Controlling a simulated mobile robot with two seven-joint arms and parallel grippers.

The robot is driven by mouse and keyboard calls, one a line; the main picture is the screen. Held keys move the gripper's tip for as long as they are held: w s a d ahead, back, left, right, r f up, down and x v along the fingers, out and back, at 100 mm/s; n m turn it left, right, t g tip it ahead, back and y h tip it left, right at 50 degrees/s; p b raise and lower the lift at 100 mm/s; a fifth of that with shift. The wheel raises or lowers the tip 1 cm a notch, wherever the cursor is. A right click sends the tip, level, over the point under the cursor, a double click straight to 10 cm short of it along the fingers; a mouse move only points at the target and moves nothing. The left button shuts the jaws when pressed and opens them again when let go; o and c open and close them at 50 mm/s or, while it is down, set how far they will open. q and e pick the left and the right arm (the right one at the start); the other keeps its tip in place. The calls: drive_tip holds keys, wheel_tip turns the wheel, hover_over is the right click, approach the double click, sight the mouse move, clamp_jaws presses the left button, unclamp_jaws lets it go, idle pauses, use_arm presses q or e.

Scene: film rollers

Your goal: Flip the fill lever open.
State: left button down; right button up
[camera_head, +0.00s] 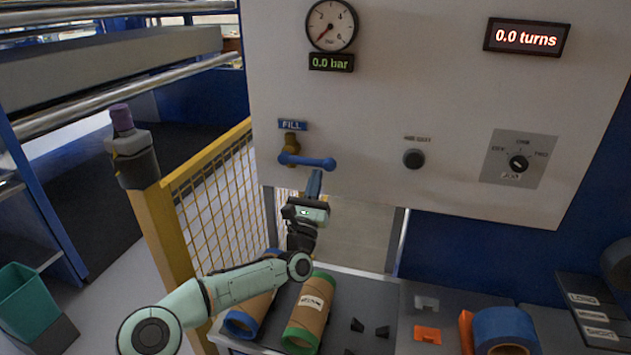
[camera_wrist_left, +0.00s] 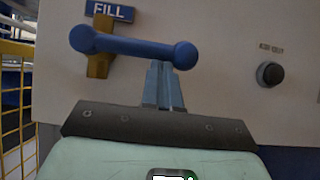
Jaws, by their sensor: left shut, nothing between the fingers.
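The blue fill lever (camera_head: 308,161) lies about horizontal on its brass valve (camera_head: 291,142), under the blue FILL label (camera_head: 293,125) on the pale panel. The lever also shows in the left wrist view (camera_wrist_left: 135,46), reaching right from the valve. My left gripper (camera_head: 315,174) is shut and empty, just below the lever's free right end. In the left wrist view its fingertips (camera_wrist_left: 165,68) are close under that end; I cannot tell whether they touch it. My right gripper is not in view.
The pressure gauge (camera_head: 332,25) sits above, with a 0.0 bar display (camera_head: 331,62). A black knob (camera_head: 414,158) and a selector (camera_head: 518,163) are to the right. A yellow mesh fence (camera_head: 213,190) stands left. Cardboard tubes (camera_head: 309,314) lie on the bench below.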

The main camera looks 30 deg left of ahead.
sight(318, 164)
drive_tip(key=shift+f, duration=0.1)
use_arm(q)
drive_tip(key=r+n+g+y+b, duration=0.1)
drive_tip(key=n+y+b, duration=0.1)
drive_tip(key=n, duration=0.1)
drive_tip(key=r+n+g+y+b, duration=0.1)
drive_tip(key=r+n+y+b, duration=0.1)
drive_tip(key=n+b, duration=0.1)
drive_tip(key=r+n+g+y+b, duration=0.1)
drive_tip(key=n+g+y+b, duration=0.1)
drive_tip(key=n, duration=0.3)
drive_tip(key=shift+d+r+y+b, duration=0.35)
drive_tip(key=shift+r+y+b, duration=0.05)
drive_tip(key=s+a+r+n+g+p, duration=0.1)
drive_tip(key=a+r+n+g+p, duration=0.2)
drive_tip(key=n, duration=0.9)
drive_tip(key=a+r+g, duration=0.3)
drive_tip(key=r+g, duration=0.1)
drive_tip(key=shift+s+r+n+y, duration=0.15)
drive_tip(key=shift+r+n+y, duration=0.2)
drive_tip(key=shift+n+y, duration=0.05)
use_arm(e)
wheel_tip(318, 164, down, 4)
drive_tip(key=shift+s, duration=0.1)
use_arm(q)
drive_tip(key=shift+s+a+r, duration=0.1)
drive_tip(key=shift+r, duration=0.15)
